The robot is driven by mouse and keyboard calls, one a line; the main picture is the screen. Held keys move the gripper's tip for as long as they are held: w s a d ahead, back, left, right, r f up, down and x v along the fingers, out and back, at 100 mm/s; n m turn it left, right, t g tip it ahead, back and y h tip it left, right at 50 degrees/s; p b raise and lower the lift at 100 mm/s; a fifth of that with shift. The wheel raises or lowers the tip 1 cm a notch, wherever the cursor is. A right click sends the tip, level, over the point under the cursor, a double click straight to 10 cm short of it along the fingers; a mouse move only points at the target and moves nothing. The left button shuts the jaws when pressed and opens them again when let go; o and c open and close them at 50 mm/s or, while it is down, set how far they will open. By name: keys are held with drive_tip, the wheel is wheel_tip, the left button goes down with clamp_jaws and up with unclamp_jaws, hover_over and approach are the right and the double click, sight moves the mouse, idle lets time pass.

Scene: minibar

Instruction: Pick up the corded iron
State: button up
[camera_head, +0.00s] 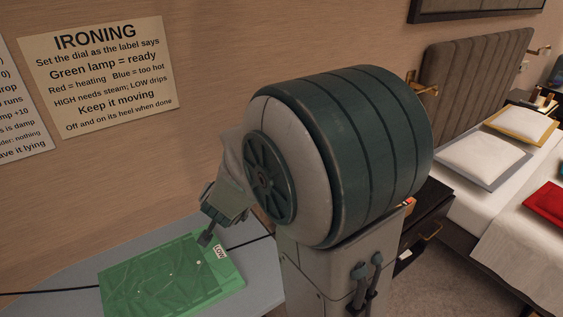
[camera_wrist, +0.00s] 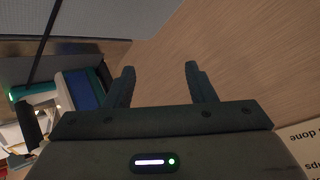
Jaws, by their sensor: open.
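My gripper (camera_wrist: 160,82) is open in the wrist view, with only bare wall showing between its fingers. In the head view my gripper (camera_head: 208,236) is above the far edge of a green cloth, partly hidden by my arm. I cannot make out the iron in the head view; my arm hides part of the board. A black cord (camera_head: 250,241) runs behind the cloth. In the wrist view, a blue and teal shape (camera_wrist: 82,90) with a small green light is at the left, outside the fingers, near a black cord (camera_wrist: 45,42). I cannot tell whether it is the iron.
The green cloth (camera_head: 165,283), labelled LOW, lies on the grey ironing board (camera_head: 60,277). An ironing notice (camera_head: 98,75) hangs on the wall behind. At the right are a dark cabinet (camera_head: 428,222) and a bed (camera_head: 510,185) with pillows.

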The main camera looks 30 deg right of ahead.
drive_tip(key=s+d+f+m+g+h, duration=0.1)
drive_tip(key=s+d+m+g+h, duration=0.1)
drive_tip(key=d, duration=0.4)
drive_tip(key=s+d+f+m+g+h+p, duration=0.1)
drive_tip(key=s+d+f+m+g+h, duration=0.1)
drive_tip(key=d, duration=0.5)
drive_tip(key=s+d+f+m+g+h+p, duration=0.1)
drive_tip(key=s+d+m+g+h, duration=0.2)
drive_tip(key=d+h, duration=0.3)
drive_tip(key=shift+s+d+f+g+h, duration=0.2)
drive_tip(key=shift+s+g+h, duration=0.1)
drive_tip(key=shift+s, duration=0.15)
drive_tip(key=shift+s+d+f+g+h, duration=0.2)
drive_tip(key=shift+s+g, duration=0.1)
drive_tip(key=shift+s, duration=0.15)
drive_tip(key=shift+w+p+x, duration=0.2)
drive_tip(key=shift+p+x, duration=0.05)
drive_tip(key=shift+x, duration=1.2)
drive_tip(key=shift+w+p+x, duration=0.15)
drive_tip(key=shift+p+x, duration=0.1)
drive_tip(key=shift+x, duration=1.15)
drive_tip(key=shift+f, duration=0.1)
clamp_jaws()
